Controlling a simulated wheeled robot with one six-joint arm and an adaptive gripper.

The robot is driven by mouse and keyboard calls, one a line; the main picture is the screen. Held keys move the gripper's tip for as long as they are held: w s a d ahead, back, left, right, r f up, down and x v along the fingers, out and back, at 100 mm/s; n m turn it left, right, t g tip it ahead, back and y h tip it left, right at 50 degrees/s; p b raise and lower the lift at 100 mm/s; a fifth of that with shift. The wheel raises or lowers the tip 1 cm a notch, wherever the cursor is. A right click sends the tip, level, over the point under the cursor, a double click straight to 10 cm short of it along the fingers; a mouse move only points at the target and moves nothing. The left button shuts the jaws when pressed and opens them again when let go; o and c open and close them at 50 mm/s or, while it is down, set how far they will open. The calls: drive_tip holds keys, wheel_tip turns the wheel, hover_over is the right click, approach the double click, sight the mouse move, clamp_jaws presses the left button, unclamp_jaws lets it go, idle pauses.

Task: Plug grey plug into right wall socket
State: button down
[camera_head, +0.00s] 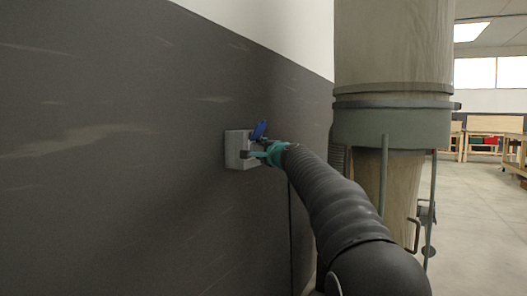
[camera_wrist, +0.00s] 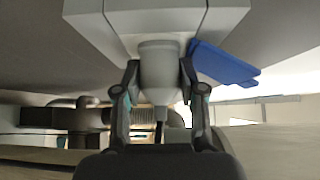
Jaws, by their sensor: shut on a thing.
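A grey box-shaped wall socket (camera_head: 237,149) is mounted on the dark wall, with its blue lid (camera_head: 259,130) swung open. It fills the top of the wrist view (camera_wrist: 155,18), with the blue lid (camera_wrist: 224,66) at its right. My gripper (camera_head: 268,153) is at the front of the socket. In the wrist view its two fingers (camera_wrist: 159,90) are shut on the grey plug (camera_wrist: 161,66). The plug's broad end meets the socket's underside in that picture; its front is hidden, so I cannot tell how deep it sits. A dark cable trails from the plug's back.
A large pale cylindrical tank (camera_head: 392,120) with a green band stands right of the socket, close to my arm. Wooden workbenches (camera_head: 490,130) stand far back on the right. The floor (camera_head: 480,220) between is open.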

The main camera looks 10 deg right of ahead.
drive_tip(key=shift+a, duration=0.1)
drive_tip(key=c, duration=0.6)
unclamp_jaws()
drive_tip(key=shift+d, duration=0.2)
